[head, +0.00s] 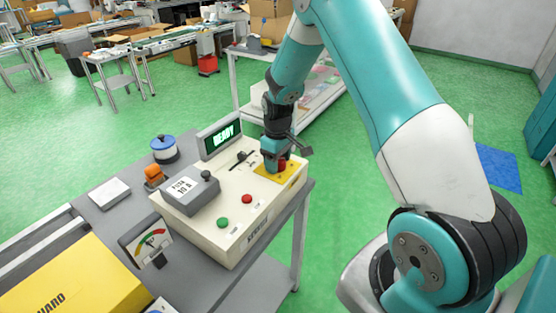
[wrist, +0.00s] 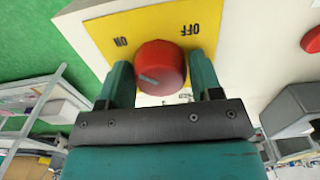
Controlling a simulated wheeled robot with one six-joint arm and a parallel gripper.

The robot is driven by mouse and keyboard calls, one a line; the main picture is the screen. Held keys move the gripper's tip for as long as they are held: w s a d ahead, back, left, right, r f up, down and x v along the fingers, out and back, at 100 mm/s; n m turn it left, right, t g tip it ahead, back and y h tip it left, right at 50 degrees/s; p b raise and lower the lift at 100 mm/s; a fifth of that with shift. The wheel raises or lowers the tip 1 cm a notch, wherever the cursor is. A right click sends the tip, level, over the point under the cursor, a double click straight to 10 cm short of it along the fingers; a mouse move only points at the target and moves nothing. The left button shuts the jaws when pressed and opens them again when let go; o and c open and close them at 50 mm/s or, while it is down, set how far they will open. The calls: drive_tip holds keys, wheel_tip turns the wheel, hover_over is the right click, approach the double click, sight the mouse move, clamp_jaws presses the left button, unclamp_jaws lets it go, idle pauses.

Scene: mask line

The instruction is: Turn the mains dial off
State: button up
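The mains dial is a red round knob (wrist: 160,67) on a yellow plate (wrist: 98,27) marked ON and OFF. In the wrist view ON lies up and left of the knob, OFF up and right. A grey pointer mark on the knob lies at its lower left, on the ON side. My gripper (wrist: 161,72) has one teal finger on each side of the knob, very close to it. I cannot tell whether they press on it. In the head view my gripper (head: 275,166) is down at the plate, partly hiding the knob (head: 282,164).
The cream control box (head: 233,240) carries a red button (head: 247,199), a green button (head: 222,223), a lever (head: 242,156), a grey fuse block (head: 190,191) and a display reading READY (head: 222,137). A gauge (head: 152,243) stands left.

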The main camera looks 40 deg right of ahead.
drive_tip(key=c, duration=0.5)
drive_tip(key=shift+m, duration=0.3)
drive_tip(key=m, duration=0.3)
drive_tip(key=shift+m, duration=0.3)
drive_tip(key=m, duration=0.3)
drive_tip(key=shift+m, duration=0.3)
drive_tip(key=m, duration=0.5)
drive_tip(key=shift+b, duration=0.35)
drive_tip(key=shift+m, duration=2.5)
